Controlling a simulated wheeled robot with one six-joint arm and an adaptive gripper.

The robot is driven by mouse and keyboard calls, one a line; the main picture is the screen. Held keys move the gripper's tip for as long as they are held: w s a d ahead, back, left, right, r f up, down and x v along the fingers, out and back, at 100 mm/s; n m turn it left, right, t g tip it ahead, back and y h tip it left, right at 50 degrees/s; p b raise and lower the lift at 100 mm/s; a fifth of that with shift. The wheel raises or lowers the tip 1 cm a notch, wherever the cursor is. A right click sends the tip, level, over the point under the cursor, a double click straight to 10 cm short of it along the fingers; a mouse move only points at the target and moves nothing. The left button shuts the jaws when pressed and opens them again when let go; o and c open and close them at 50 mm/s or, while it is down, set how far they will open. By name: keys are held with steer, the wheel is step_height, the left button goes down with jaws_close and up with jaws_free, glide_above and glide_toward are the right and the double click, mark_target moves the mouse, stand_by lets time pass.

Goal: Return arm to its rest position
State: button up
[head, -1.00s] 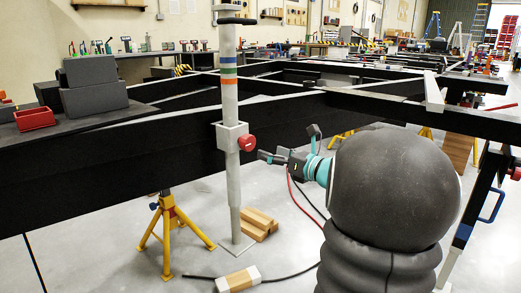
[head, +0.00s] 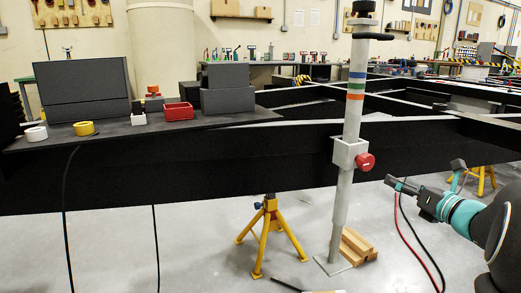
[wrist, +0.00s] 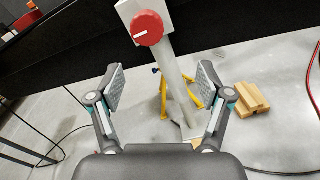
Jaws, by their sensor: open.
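My gripper (head: 425,180) is at the right in the head view, in front of the black chassis beam and to the right of the grey post. In the wrist view my gripper (wrist: 152,88) shows both fingers spread wide with nothing between the pads. The grey post (head: 345,190) carries a clamp block with a red knob (head: 365,161). The red knob (wrist: 148,28) also shows beyond the fingers in the wrist view, apart from them. Part of my arm is cut off at the right edge of the head view.
A black chassis beam (head: 200,170) runs across the scene. A yellow stand (head: 270,235) supports it, with wooden blocks (head: 357,247) near the post foot. A red bin (head: 179,111) and grey boxes sit on the dark top at left. Red and black cables hang below my gripper.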

steer(key=s+d+f+m+g+h, duration=0.25)
steer(key=d+f+m+h, duration=0.35)
steer(key=d+m+h, duration=0.75)
steer(key=s+a+f+m+g+y+p, duration=0.1)
steer(key=s+a+m+g, duration=0.2)
steer(key=m, duration=0.5)
steer(key=s+f+m+g+p, duration=0.1)
steer(key=s+f+m+g, duration=0.2)
steer(key=m, duration=0.4)
steer(key=s+a+r+m+g+y+p, duration=0.1)
steer(key=s+a+m+g+y+p, duration=0.1)
steer(key=s+a+m, duration=0.6)
steer(key=s+a+r+m+g+y+p, duration=0.1)
steer(key=s+a+m+g+y+p, duration=0.3)
steer(key=a, duration=0.9)
steer(key=s+a+r+n+t+p, duration=0.1)
steer(key=s+a+r, duration=0.1)
steer(key=a, duration=0.2)
steer(key=s+a+r+n+t+y, duration=0.1)
steer(key=s+a+r+n, duration=0.1)
steer(key=a, duration=0.3)
steer(key=s+a+r+n+t+p, duration=0.1)
steer(key=s+a+r+n, duration=0.1)
steer(key=a, duration=0.3)
steer(key=shift+s+r+p, duration=0.15)
steer(key=shift+r+p, duration=0.2)
steer(key=shift+r, duration=0.45)
